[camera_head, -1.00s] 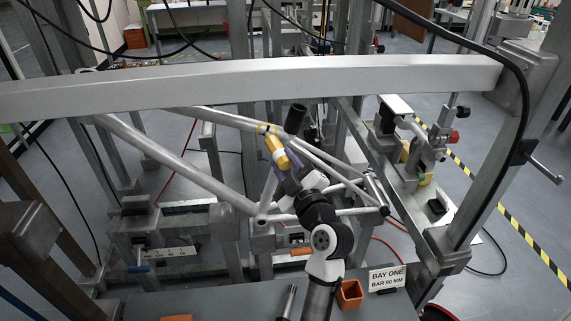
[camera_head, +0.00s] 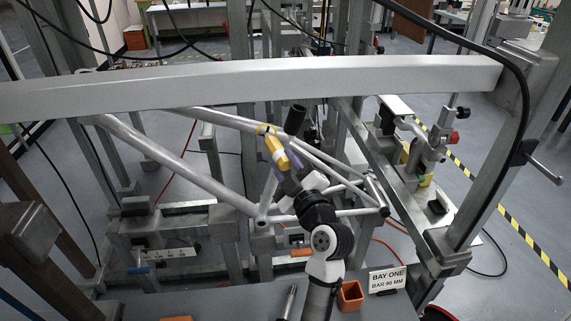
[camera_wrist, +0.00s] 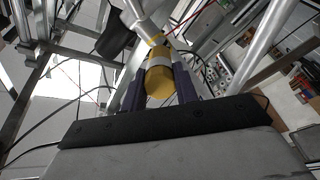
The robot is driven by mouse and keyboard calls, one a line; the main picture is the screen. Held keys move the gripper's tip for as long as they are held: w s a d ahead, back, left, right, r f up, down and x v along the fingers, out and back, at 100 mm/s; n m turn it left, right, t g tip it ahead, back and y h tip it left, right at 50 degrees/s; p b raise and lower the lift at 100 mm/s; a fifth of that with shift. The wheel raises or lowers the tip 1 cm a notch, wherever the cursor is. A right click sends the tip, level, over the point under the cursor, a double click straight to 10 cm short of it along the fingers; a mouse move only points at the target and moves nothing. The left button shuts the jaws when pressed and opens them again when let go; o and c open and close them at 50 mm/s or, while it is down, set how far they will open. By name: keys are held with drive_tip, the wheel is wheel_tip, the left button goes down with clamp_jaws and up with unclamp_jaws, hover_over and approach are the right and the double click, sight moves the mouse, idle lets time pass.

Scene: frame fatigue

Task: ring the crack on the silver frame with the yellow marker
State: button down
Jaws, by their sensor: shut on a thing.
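The silver bicycle frame (camera_head: 180,168) stands below a thick grey beam, its tubes running across the middle of the head view. My gripper (camera_head: 287,167) is shut on the yellow marker (camera_head: 276,150), which points up and left at the upper tube. Yellow ink (camera_head: 263,128) shows on that tube by the marker's tip, near the black seat post clamp end. In the wrist view, the marker (camera_wrist: 160,82) sits between the two dark fingers of my gripper (camera_wrist: 160,90), its tip at the silver tube (camera_wrist: 142,22). Whether the tip touches is hard to tell. I cannot make out the crack itself.
The thick grey beam (camera_head: 250,82) crosses above and in front of the frame. A black tube end (camera_head: 295,119) stands just right of the ink. A clamp fixture (camera_head: 415,140) is at right. A sign (camera_head: 387,280) and an orange box (camera_head: 350,295) are on the bench.

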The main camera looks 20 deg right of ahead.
drive_tip(key=shift+s+a+f+b, duration=0.1)
drive_tip(key=shift+s+f+b, duration=0.05)
drive_tip(key=shift+s+b, duration=0.2)
drive_tip(key=s+a+b, duration=0.1)
drive_tip(key=s+b, duration=0.1)
drive_tip(key=s, duration=0.4)
drive_tip(key=shift+a, duration=0.35)
